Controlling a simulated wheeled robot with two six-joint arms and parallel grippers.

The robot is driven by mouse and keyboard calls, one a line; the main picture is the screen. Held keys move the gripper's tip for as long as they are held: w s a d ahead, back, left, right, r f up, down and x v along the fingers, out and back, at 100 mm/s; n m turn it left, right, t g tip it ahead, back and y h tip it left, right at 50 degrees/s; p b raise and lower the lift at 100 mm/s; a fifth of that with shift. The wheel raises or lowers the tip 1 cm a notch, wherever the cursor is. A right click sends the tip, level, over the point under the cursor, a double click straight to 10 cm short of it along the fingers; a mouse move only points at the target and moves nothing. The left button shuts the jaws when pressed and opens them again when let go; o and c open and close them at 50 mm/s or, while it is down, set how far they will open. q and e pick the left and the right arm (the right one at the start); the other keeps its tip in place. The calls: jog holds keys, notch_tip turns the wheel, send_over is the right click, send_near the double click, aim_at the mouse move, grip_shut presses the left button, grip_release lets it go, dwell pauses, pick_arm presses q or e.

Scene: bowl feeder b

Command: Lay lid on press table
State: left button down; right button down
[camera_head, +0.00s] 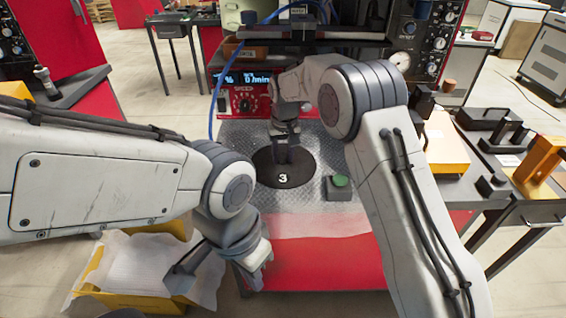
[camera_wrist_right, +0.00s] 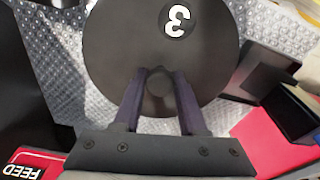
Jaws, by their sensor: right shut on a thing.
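The lid (camera_head: 266,176) is a dark round disc with a white number 3 and a small knob. In the head view it lies level over the metal press table (camera_head: 240,135); I cannot tell whether it touches the plate or hangs just above. My right gripper (camera_head: 285,155) reaches down at the lid's middle. In the right wrist view the lid (camera_wrist_right: 215,75) fills the middle, and the fingers of the right gripper (camera_wrist_right: 158,90) are shut on its knob. My left gripper (camera_head: 218,278) is low at the front, apart from the lid; its finger opening is unclear.
A small box with a green button (camera_head: 339,181) stands on the plate, right of the lid. A red control panel (camera_head: 242,101) stands behind. A yellow bin with a white liner (camera_head: 140,268) is at lower left. A side bench (camera_head: 510,208) with fixtures is at right.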

aim_at(283, 163)
jog(key=shift+w+f, duration=0.15)
jog(key=shift+f, duration=1.6)
jog(key=shift+f, duration=0.1)
jog(key=shift+c, duration=2.3)
grip_release()
jog(key=shift+f, duration=0.1)
jog(key=r, duration=0.5)
jog(key=s+r, duration=0.1)
jog(key=r, duration=0.2)
jog(key=shift+d, duration=0.1)
jog(key=shift+f, duration=0.1)
